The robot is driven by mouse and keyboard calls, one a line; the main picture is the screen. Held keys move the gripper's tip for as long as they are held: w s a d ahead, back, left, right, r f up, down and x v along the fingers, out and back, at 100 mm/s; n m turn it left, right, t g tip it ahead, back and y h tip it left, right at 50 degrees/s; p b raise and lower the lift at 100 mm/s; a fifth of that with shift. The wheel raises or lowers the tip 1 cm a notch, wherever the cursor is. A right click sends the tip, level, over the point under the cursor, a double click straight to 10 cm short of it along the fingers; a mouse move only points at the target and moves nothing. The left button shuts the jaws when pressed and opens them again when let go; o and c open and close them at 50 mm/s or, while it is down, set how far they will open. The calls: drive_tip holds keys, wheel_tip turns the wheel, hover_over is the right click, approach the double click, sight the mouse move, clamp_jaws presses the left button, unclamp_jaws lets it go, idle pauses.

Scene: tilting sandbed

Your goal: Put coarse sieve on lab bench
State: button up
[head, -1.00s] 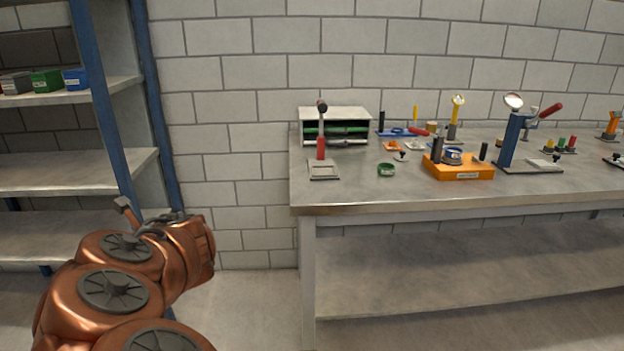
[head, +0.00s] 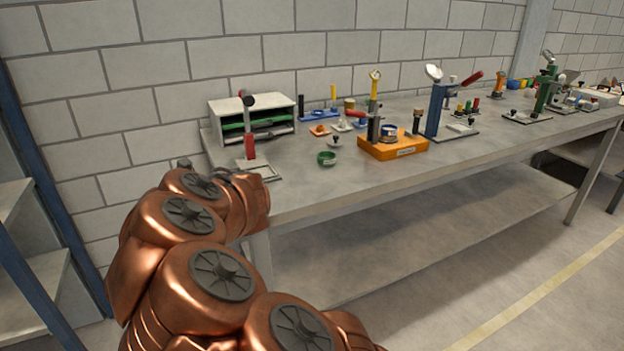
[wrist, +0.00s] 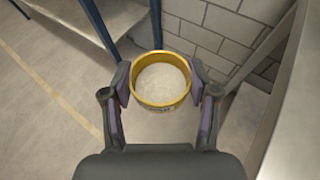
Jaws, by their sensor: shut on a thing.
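In the wrist view my gripper (wrist: 161,98) is shut on a round sieve (wrist: 160,107) with a yellow rim and a pale inside; I take it to be the coarse sieve. One finger presses each side of it, and it hangs over the floor. The grey lab bench (head: 300,187) runs from the middle to the right in the head view. Its edge is also at the right of the wrist view (wrist: 275,105). In the head view my copper arm reaches to the bench's near left corner, and the sieve and fingers are hidden there.
The front strip of the bench is clear. A blue-framed shelf (head: 30,150) stands at left.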

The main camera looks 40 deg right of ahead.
drive_tip(key=shift+m+h, duration=0.5)
drive_tip(key=shift+m, duration=0.1)
drive_tip(key=s+d, duration=0.2)
drive_tip(key=d, duration=0.6)
drive_tip(key=s+d, duration=0.2)
drive_tip(key=d, duration=0.6)
drive_tip(key=s+d+r, duration=0.1)
drive_tip(key=s+d, duration=0.2)
drive_tip(key=d, duration=0.5)
drive_tip(key=shift+s, duration=0.1)
drive_tip(key=shift+m+t+h, duration=0.3)
drive_tip(key=shift+h, duration=0.2)
drive_tip(key=s+d, duration=0.2)
drive_tip(key=d, duration=0.1)
drive_tip(key=s+d, duration=0.2)
drive_tip(key=d, duration=0.1)
drive_tip(key=s+d+r, duration=0.1)
drive_tip(key=s+d, duration=0.1)
drive_tip(key=s, duration=0.1)
drive_tip(key=shift+d, duration=0.4)
drive_tip(key=s+d+r, duration=0.1)
drive_tip(key=s+d, duration=0.6)
drive_tip(key=s, duration=0.2)
drive_tip(key=p, duration=0.2)
hover_over(312, 179)
drive_tip(key=shift+s+a+f+m+h, duration=0.1)
drive_tip(key=shift+f+m+h, duration=0.25)
drive_tip(key=shift+f, duration=0.4)
drive_tip(key=shift+f+p, duration=0.5)
drive_tip(key=shift+f, duration=1.3)
